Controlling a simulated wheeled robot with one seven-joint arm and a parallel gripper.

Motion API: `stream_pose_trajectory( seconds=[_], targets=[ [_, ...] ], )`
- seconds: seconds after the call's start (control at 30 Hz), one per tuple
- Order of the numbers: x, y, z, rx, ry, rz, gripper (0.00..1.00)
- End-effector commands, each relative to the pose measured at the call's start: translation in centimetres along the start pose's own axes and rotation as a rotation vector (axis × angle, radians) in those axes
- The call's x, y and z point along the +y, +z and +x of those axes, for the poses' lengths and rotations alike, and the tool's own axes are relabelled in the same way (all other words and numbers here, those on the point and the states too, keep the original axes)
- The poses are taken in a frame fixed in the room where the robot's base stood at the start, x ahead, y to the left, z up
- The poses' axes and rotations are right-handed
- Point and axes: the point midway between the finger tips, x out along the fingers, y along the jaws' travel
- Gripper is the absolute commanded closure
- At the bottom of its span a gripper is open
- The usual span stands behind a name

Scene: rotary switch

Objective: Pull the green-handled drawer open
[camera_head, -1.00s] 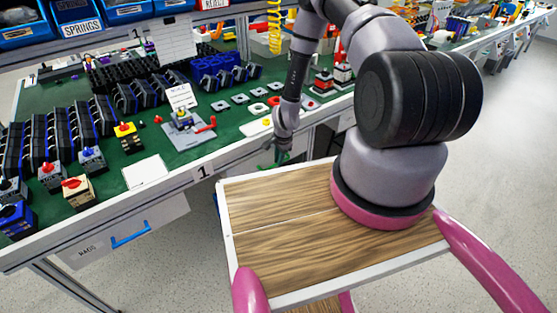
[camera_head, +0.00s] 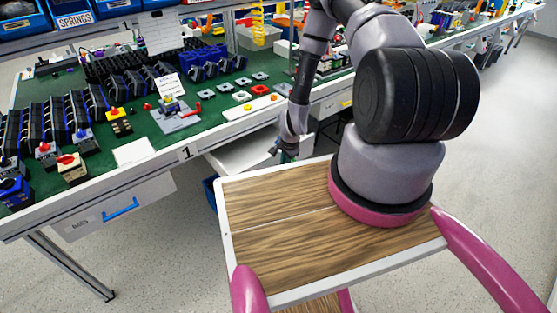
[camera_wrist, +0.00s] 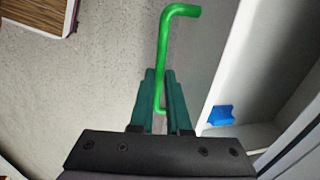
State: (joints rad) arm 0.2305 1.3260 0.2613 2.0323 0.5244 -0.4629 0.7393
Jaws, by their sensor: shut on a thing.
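The green handle (camera_wrist: 166,45) shows in the wrist view, running between my gripper's fingers (camera_wrist: 163,95). My gripper (camera_head: 284,152) is shut on this handle. In the head view the drawer (camera_head: 245,152) stands out from under the green-topped bench, with part of its pale inside showing. In the wrist view the drawer front (camera_wrist: 205,40) is beside the handle, and a blue object (camera_wrist: 220,115) shows to the right, inside or by the drawer. The far part of the drawer is hidden by my arm and the bench edge.
The bench (camera_head: 130,170) carries switches, black bins and small parts. A closed drawer with a blue handle (camera_head: 120,209) is at left. My wooden-topped base is close to the open drawer. Grey floor (camera_head: 160,260) is clear at lower left.

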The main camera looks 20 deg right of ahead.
Motion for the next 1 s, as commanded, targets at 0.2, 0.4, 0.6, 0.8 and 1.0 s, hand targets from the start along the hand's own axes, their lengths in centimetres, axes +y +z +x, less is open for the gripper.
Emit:
stream_pose_trajectory(
  seconds=[0.2, 0.4, 0.6, 0.8, 1.0],
  targets=[
    [4.0, 0.0, -0.8, -0.001, 0.0, 0.002, 1.0],
    [6.1, 0.1, -1.2, 0.0, -0.001, 0.0, 1.0],
    [6.8, 0.0, -1.4, 0.001, -0.002, -0.001, 1.0],
    [6.9, 0.0, -1.4, 0.001, -0.002, -0.001, 1.0],
    [6.9, 0.0, -1.4, 0.001, -0.002, -0.001, 0.62]
  ],
)
